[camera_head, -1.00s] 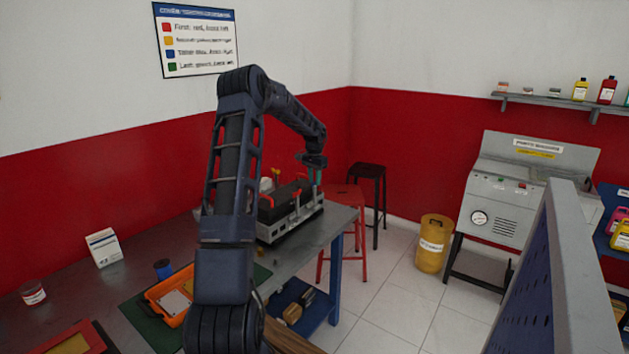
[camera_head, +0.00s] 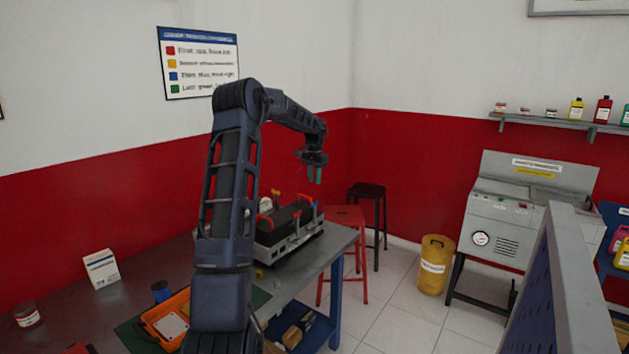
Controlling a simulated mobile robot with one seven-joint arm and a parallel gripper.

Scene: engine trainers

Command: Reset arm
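My gripper (camera_head: 315,174) hangs from the end of my raised arm, above the right end of the engine trainer (camera_head: 290,238). The trainer is a dark block in a grey frame on the metal workbench (camera_head: 338,243), with red, yellow and blue-handled parts standing on top. My arm hides the trainer's left end and part of the bench.
An orange tray (camera_head: 160,330), a blue cup (camera_head: 161,291), a white box (camera_head: 101,268) and a jar (camera_head: 27,315) are on the bench. Red (camera_head: 345,216) and black (camera_head: 367,192) stools stand behind it. A yellow bin (camera_head: 435,265) and grey machine (camera_head: 530,215) stand right. Floor between is clear.

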